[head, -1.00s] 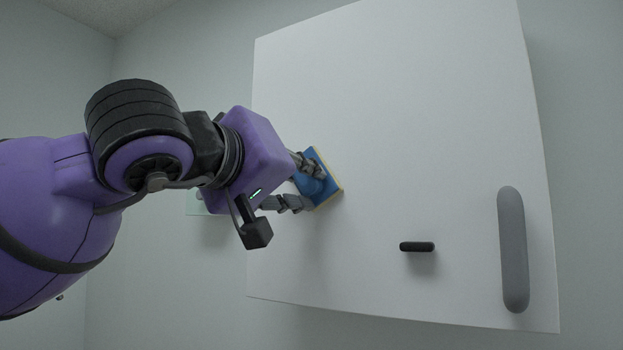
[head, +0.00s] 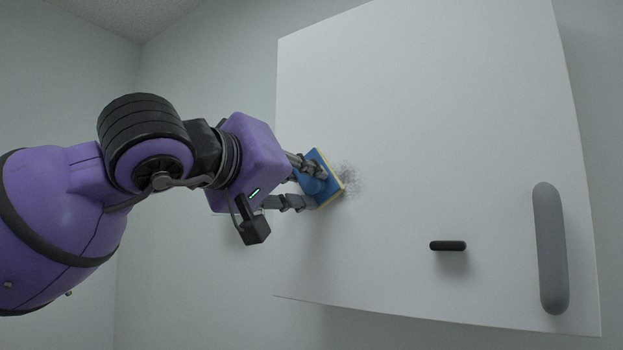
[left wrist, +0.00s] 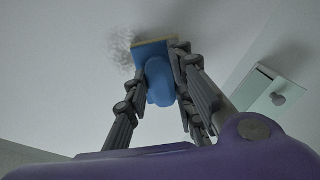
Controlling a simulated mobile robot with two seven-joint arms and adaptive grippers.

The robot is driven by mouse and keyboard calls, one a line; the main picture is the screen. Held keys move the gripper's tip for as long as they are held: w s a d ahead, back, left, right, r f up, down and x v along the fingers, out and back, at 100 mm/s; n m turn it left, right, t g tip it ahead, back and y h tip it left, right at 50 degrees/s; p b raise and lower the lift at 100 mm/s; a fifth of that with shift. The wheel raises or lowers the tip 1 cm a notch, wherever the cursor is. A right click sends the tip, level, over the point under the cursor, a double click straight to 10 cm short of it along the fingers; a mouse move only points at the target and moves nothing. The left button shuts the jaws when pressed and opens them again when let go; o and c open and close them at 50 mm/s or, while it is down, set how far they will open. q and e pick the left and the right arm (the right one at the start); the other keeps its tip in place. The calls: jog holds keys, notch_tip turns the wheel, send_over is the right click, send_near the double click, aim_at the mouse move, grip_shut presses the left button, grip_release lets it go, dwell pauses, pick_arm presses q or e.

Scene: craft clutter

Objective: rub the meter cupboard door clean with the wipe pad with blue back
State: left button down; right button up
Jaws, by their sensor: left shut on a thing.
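The white meter cupboard door (head: 430,130) fills the right of the head view. A grey speckled smudge (head: 350,180) lies on it, just right of the pad; the smudge also shows in the left wrist view (left wrist: 122,45). The wipe pad with blue back (head: 325,178) has a yellowish edge and lies at or against the door near its left side. My left gripper (head: 305,187) is shut on the pad's blue back, which shows between the fingers in the left wrist view (left wrist: 158,80). The pad hides part of the door behind it. My right gripper is not in view.
A long grey handle (head: 550,248) stands out at the door's lower right, with a small black bar (head: 447,246) left of it. The left wrist view shows a pale plate with a round knob (left wrist: 277,98) on the right.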

aim_at(334, 181)
pick_arm(q)
jog(key=shift+s+d+r+p, duration=0.1)
jog(key=shift+s+d+p, duration=0.25)
jog(key=shift+s+d, duration=0.5)
jog(key=shift+d, duration=0.4)
jog(key=shift+s+f, duration=0.1)
jog(key=shift+f, duration=0.1)
jog(key=shift+s+d+r, duration=0.1)
jog(key=shift+s+d, duration=0.35)
jog(key=shift+d, duration=0.2)
jog(key=shift+s+d, duration=0.45)
jog(key=shift+d, duration=0.15)
jog(key=shift+w+a, duration=0.1)
jog(key=shift+w, duration=0.05)
